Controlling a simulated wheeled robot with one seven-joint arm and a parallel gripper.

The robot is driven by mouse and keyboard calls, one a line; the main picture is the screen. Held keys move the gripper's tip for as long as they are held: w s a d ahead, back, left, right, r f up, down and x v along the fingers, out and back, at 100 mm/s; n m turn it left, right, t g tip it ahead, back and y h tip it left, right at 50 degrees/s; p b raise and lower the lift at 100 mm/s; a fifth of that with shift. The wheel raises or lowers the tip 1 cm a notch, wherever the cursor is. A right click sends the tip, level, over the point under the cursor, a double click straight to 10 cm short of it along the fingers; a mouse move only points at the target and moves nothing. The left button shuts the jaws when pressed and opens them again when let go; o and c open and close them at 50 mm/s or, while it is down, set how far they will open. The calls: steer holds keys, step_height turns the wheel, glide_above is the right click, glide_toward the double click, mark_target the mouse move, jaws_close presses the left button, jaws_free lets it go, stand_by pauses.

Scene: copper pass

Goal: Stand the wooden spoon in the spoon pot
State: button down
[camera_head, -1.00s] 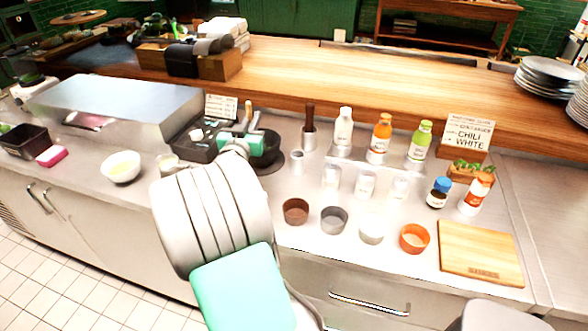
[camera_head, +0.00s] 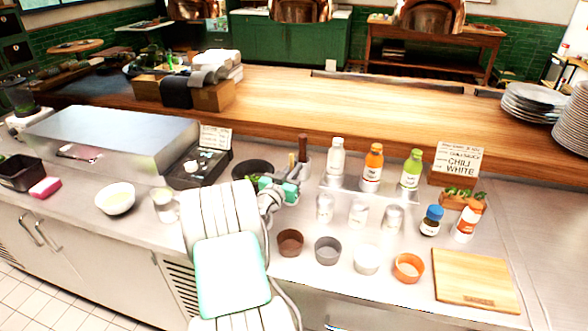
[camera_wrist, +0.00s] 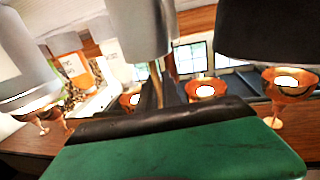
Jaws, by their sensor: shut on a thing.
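The wooden spoon (camera_head: 291,160) shows as a thin, light upright stick just above my gripper (camera_head: 284,187) in the head view. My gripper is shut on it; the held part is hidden. The grey metal spoon pot (camera_head: 306,166) stands right behind and to the right of the gripper, with a dark brown handle (camera_head: 302,148) rising from it. In the wrist view, seemingly upside down, a thin wooden stick (camera_wrist: 157,88) shows by the end of a grey cylinder (camera_wrist: 141,28). I cannot tell whether the spoon is beside or inside the pot.
A dark pan (camera_head: 250,166) is left of the gripper. Bottles (camera_head: 371,168) stand on a raised rack to the right, with metal shakers (camera_head: 358,212) before it. Several small cups (camera_head: 328,250) and a cutting board (camera_head: 474,279) line the front. The wooden ledge (camera_head: 400,108) behind is largely clear.

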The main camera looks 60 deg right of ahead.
steer(key=shift+s+a+r, duration=0.1)
steer(key=c, duration=1.5)
jaws_free()
steer(key=shift+c, duration=0.2)
steer(key=a+b, duration=0.3)
steer(key=a, duration=0.9)
steer(key=shift+a, duration=0.1)
